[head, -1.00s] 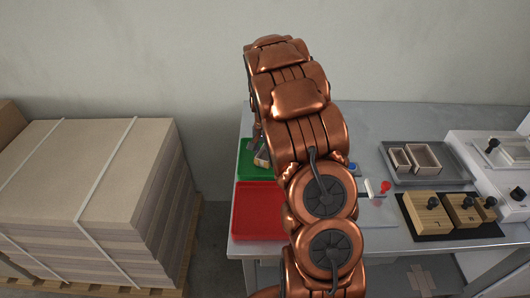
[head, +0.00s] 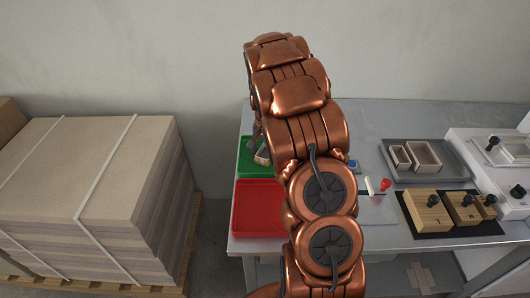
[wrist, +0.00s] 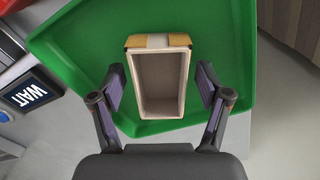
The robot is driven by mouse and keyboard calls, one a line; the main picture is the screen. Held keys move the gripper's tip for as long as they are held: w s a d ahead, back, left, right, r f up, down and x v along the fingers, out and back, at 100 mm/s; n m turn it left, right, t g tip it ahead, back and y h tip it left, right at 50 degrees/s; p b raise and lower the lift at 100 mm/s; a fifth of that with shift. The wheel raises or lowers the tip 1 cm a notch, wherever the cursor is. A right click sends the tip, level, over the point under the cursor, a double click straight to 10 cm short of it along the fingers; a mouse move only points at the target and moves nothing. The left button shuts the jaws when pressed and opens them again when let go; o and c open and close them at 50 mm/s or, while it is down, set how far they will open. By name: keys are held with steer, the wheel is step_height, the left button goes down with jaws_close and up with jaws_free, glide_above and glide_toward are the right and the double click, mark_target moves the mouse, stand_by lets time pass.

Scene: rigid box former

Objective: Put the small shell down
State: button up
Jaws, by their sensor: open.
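The small shell (wrist: 158,82), an open pale box with tan tape at its far corners, is over the green tray (wrist: 222,45) in the wrist view and looks to rest on its floor. My gripper (wrist: 160,88) is open, with one finger on each side of the shell and a visible gap at both sides. In the head view, a piece of the shell (head: 262,155) shows beside my arm over the green tray (head: 246,165). My arm hides the rest of it there.
A red tray (head: 257,210) sits in front of the green one. A grey tray (head: 447,170) with two open boxes and a black mat (head: 460,231) with wooden blocks lie to the right. A WAIT display (wrist: 30,94) is left of the green tray in the wrist view.

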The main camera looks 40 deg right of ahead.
step_height(320, 180, up, 11)
steer(key=b, duration=0.2)
steer(key=s+a+r+n, duration=0.3)
steer(key=s+a+r, duration=0.1)
steer(key=s+a, duration=0.4)
steer(key=s+a+f+n+g, duration=0.1)
steer(key=s+a+n, duration=0.3)
steer(key=s+a, duration=0.4)
steer(key=s+a+f+n, duration=0.1)
steer(key=s+a+n, duration=0.4)
steer(key=s, duration=1.2)
steer(key=a, duration=0.4)
steer(key=shift+s+a+g, duration=0.2)
steer(key=shift+s+g, duration=0.2)
steer(key=shift+r, duration=0.1)
step_height(320, 180, up, 2)
steer(key=shift+r+p, duration=0.2)
steer(key=shift+p, duration=0.9)
steer(key=shift+c, duration=0.4)
